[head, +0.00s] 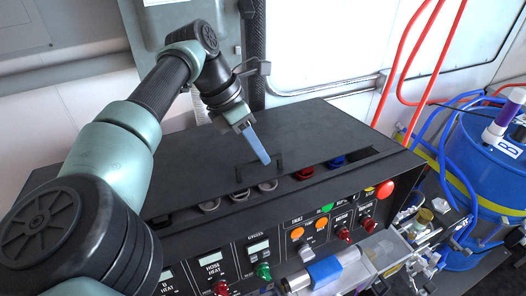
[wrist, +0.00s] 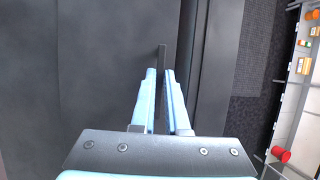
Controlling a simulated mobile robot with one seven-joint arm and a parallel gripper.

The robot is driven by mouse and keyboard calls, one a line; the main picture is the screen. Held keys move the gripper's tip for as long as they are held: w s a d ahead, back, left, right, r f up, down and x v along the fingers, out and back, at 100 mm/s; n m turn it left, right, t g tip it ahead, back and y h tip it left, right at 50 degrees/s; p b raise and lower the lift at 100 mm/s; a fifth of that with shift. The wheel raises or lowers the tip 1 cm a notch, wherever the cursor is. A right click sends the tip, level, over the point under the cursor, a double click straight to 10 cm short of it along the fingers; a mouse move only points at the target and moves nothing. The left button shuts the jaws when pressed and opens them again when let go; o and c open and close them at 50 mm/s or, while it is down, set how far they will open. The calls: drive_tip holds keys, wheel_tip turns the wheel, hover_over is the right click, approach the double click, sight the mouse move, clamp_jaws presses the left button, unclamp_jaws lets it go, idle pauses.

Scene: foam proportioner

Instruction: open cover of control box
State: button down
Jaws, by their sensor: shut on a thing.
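The control box (head: 395,168) is black, with a sloped front panel of buttons and displays. Its flat black cover (head: 320,128) lies over the top. A gap shows along the cover's front edge, with red, blue and grey round parts in it. My gripper (head: 262,157) reaches down to the cover's front edge from above. Its blue fingers (wrist: 160,75) are shut on the thin black handle (wrist: 162,55), which sticks out between them in the wrist view. In the head view the fingers partly hide the handle (head: 280,162).
Red knobs (head: 345,233) and a red button (head: 385,189) stick out from the front panel. A blue drum (head: 490,160) with hoses stands at the right. A wall with a window panel (head: 340,40) is behind the box.

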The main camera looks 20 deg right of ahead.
drive_tip(key=shift+w, duration=0.3)
drive_tip(key=c, duration=0.9)
unclamp_jaws()
drive_tip(key=shift+w+a+r+b, duration=0.1)
drive_tip(key=shift+a+r+b, duration=0.15)
drive_tip(key=shift+r+b, duration=0.15)
drive_tip(key=shift+p+v, duration=2.3)
drive_tip(key=shift+v, duration=3.7)
drive_tip(key=shift+d, duration=0.1)
